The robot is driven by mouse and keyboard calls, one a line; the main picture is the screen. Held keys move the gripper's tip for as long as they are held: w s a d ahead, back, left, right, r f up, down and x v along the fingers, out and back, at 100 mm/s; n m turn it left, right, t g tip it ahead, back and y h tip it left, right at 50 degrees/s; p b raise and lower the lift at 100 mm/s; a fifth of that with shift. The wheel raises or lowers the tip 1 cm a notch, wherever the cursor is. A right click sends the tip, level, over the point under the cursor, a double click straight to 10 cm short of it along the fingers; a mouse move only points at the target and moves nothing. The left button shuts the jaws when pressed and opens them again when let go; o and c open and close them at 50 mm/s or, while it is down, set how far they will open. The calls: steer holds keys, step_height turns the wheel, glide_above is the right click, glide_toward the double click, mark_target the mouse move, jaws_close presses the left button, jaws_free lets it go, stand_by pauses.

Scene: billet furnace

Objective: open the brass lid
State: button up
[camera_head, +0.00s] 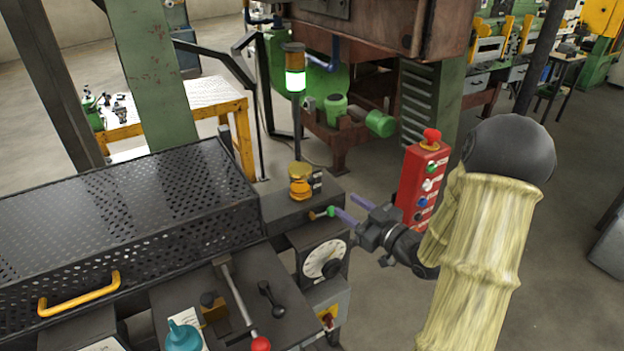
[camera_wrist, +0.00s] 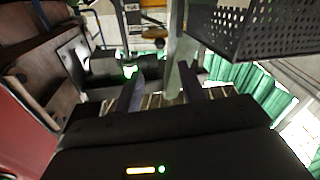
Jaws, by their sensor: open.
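A small brass-coloured cup with a yellowish lid (camera_head: 299,170) on top stands upright on the dark box at the right end of the perforated cover. In the wrist view the fingers (camera_wrist: 161,88) are spread; the lid is not clearly made out there.
A red button box (camera_head: 422,185) stands just right of my gripper. A white dial (camera_head: 324,259) is below the cup's box. The perforated black cover (camera_head: 120,215) fills the left. A lever with a red knob (camera_head: 260,344) is in front. A lit signal lamp (camera_head: 295,80) stands behind.

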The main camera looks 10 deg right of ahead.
mark_target(314, 181)
steer(key=p+x, duration=0.4)
steer(key=x, duration=0.9)
steer(key=shift+a, duration=0.1)
steer(key=shift+w+a, duration=0.2)
steer(key=shift+w, duration=0.3)
jaws_close()
